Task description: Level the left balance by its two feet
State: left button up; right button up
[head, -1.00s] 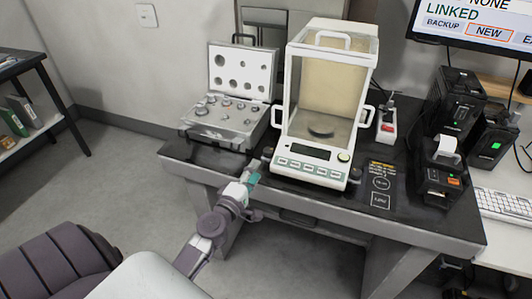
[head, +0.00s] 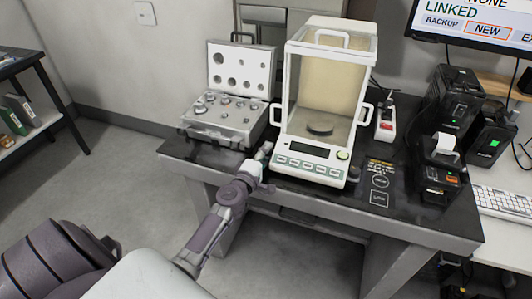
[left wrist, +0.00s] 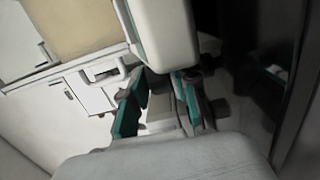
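The left balance (head: 318,165) is a white weighing instrument with a glass draft shield, standing on a dark table. Its right foot (head: 354,172) is a dark knob at the front right corner. Its left foot is hidden behind my gripper in the head view. My left gripper (head: 264,154) is at the balance's front left corner. In the left wrist view, its two teal-padded fingers (left wrist: 160,95) stand apart under the balance's pale body (left wrist: 163,32). A dark part, likely the left foot, shows between them; contact is unclear. My right gripper is not in view.
An open case of weights (head: 222,115) stands left of the balance. A small red-and-white device (head: 385,128) and black printer-like units (head: 440,175) stand to the right. The table's front edge (head: 320,212) lies below my gripper. A monitor (head: 478,25) is at upper right.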

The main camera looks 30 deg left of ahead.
pick_arm(q)
grip_shut()
jog(key=shift+a+f+m+h+b, duration=0.15)
jog(key=shift+f+m+h+b, duration=0.05)
jog(key=shift+m+h+b, duration=0.8)
jog(key=shift+r+h, duration=0.15)
jog(key=shift+h, duration=0.45)
jog(key=shift+o, duration=2.4)
grip_release()
